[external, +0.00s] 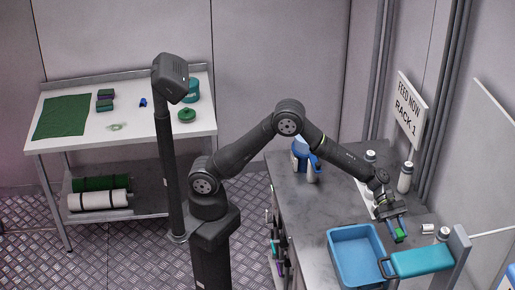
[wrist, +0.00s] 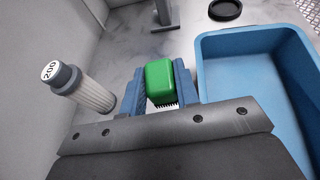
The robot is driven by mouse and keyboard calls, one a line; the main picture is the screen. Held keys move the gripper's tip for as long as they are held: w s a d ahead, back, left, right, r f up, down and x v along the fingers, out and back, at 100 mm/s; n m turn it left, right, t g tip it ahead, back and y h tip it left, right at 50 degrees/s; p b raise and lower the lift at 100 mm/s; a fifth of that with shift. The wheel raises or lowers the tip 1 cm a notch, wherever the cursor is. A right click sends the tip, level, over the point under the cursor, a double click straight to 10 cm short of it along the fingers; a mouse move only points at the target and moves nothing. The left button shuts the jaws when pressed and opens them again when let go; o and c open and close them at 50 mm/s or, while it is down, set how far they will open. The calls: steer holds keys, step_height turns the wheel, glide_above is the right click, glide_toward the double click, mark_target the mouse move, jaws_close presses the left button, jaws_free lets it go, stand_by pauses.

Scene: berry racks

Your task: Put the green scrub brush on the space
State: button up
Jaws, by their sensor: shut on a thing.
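My gripper (wrist: 162,88) has blue fingers, and they are shut on the green scrub brush (wrist: 160,82). In the external view the brush (external: 401,236) shows at the tip of my gripper (external: 396,222), over the grey counter (external: 310,218) near the blue tub. I cannot tell how high it is held, or which spot is the space.
The open blue tub (wrist: 211,75) is right of my gripper in the wrist view. A white-and-grey cylinder (wrist: 82,88) is left. A black disc (wrist: 225,9) and a grey stand (wrist: 166,14) lie beyond.

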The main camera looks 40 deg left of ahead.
steer(key=r, duration=0.5)
steer(key=shift+a+r, duration=0.15)
steer(key=shift+a, duration=0.2)
steer(key=a+n+t+h, duration=0.3)
steer(key=a+n+t, duration=0.45)
steer(key=a, duration=2.25)
glide_above(331, 218)
steer(key=shift+t, duration=0.25)
step_height(331, 218, down, 18)
steer(key=shift+s+f, duration=0.15)
steer(key=shift+f, duration=2.05)
steer(key=shift+f, duration=0.1)
